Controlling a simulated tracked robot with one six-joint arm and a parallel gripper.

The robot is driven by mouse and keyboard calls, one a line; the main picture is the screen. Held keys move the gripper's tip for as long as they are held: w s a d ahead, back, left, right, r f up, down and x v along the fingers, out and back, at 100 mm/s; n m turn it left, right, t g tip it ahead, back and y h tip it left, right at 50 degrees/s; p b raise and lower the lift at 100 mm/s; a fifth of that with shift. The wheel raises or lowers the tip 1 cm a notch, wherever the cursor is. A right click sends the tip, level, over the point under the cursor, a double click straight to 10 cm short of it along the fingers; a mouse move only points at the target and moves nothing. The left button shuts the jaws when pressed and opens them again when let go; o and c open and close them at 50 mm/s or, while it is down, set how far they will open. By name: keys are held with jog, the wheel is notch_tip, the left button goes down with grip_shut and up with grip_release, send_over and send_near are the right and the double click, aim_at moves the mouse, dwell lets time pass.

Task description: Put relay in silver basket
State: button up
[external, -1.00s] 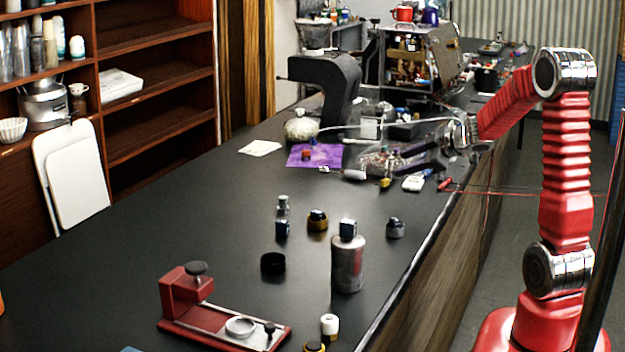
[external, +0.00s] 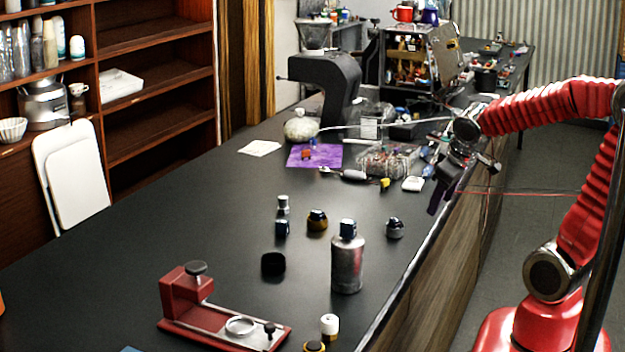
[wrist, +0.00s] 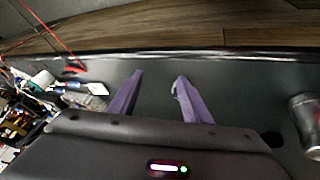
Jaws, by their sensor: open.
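A silver wire basket (external: 372,163) with mixed small parts sits on the black bench, right of a purple cloth (external: 325,155). A small red piece (external: 306,155) and a small blue piece (external: 313,143) are on the cloth; I cannot tell whether either is the relay. My gripper (external: 442,198) points down near the bench's right edge, apart from the basket. In the wrist view its purple fingers (wrist: 160,78) are apart with only dark bench between them.
A white block (external: 413,184) and a screwdriver-like tool (external: 352,175) lie before the basket. A silver bottle (external: 347,265), small jars and a red stand (external: 215,310) are nearer. A dark curved machine (external: 335,85) stands behind. The bench's middle left is clear.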

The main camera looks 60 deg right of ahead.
jog(key=s+a+r+n+t+y, duration=0.1)
jog(key=s+a+r+y, duration=0.1)
jog(key=a, duration=0.8)
jog(key=s+a+r+n+t+y, duration=0.1)
jog(key=a+r+n+y, duration=0.1)
jog(key=a, duration=0.7)
jog(key=shift+s+a, duration=0.35)
